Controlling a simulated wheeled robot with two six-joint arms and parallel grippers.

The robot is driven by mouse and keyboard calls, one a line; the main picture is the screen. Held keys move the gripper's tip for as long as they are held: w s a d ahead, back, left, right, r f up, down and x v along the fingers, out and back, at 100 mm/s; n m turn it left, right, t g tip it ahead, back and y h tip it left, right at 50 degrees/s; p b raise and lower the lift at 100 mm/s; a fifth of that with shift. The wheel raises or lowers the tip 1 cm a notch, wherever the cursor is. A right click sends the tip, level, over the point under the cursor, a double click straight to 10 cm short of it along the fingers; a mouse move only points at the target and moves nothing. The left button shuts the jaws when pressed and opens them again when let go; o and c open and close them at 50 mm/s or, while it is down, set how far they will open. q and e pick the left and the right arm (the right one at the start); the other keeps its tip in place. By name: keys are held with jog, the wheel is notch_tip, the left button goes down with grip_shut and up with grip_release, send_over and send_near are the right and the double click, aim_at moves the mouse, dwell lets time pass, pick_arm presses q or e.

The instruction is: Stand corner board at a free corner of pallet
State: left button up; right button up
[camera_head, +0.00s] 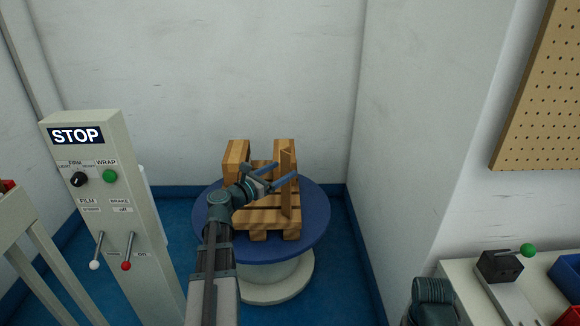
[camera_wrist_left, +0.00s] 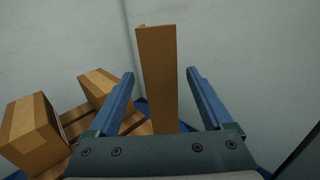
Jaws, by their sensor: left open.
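The corner board (camera_head: 287,183) is a tall brown strip standing upright at the right side of the wooden pallet (camera_head: 262,217), near its front right corner. My left gripper (camera_head: 285,171) reaches in from the left and is open, with its blue fingers at the board's height. In the left wrist view the corner board (camera_wrist_left: 158,80) rises between the two spread fingers (camera_wrist_left: 160,74), with a gap visible on each side. The board's foot is hidden in the wrist view.
Cardboard boxes (camera_head: 236,160) stand on the pallet's far part. The pallet sits on a round blue turntable (camera_head: 316,222). A control post with a STOP sign (camera_head: 90,170) stands at left, white walls are behind, and a bench (camera_head: 460,270) is at right.

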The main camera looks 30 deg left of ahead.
pick_arm(q)
jog(key=v, duration=0.6)
jog(key=shift+s+a, duration=0.1)
jog(key=s+d+f+m+g+h, duration=0.1)
jog(key=d+f+m+g, duration=0.4)
jog(key=d, duration=0.5)
jog(key=d+f+m+g+h, duration=0.25)
jog(key=d+f+m, duration=0.25)
jog(key=d+m, duration=0.4)
jog(key=s+d+f+m+g, duration=0.1)
jog(key=d+f+m+g, duration=0.35)
jog(key=d, duration=0.65)
jog(key=s+d+f+m+g+y, duration=0.3)
jog(key=s+d+m+y, duration=0.1)
jog(key=s+m, duration=0.3)
jog(key=s+d+f+m+g+y, duration=0.2)
jog(key=s+d+f+m+y, duration=0.2)
jog(key=s+m, duration=0.3)
jog(key=d+m+y, duration=0.1)
jog(key=m, duration=0.4)
jog(key=shift+g, duration=0.4)
